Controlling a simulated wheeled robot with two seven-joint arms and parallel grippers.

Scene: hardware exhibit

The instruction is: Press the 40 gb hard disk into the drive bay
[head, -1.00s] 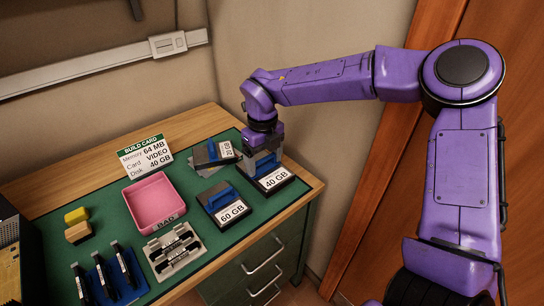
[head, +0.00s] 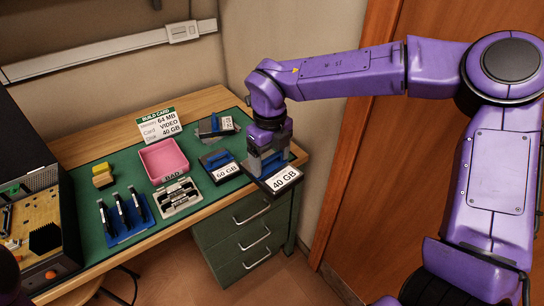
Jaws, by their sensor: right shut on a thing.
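The 40 GB hard disk (head: 286,180) is a dark block with a white label and a blue handle. My right gripper (head: 267,165) is shut on its handle, at the right front corner of the workbench. Whether the disk touches the mat is hard to tell. The open computer case (head: 38,225) stands at the left, partly cut off by the frame; I cannot make out its drive bay. A purple piece at the lower left edge may be my left arm, but no left gripper shows.
The 60 GB disk (head: 220,166) lies left of my right gripper, with another disk (head: 215,126) behind. A pink tray (head: 163,160), grey holder (head: 180,198), blue rack (head: 125,220), yellow block (head: 102,172) and build card (head: 160,124) occupy the green mat.

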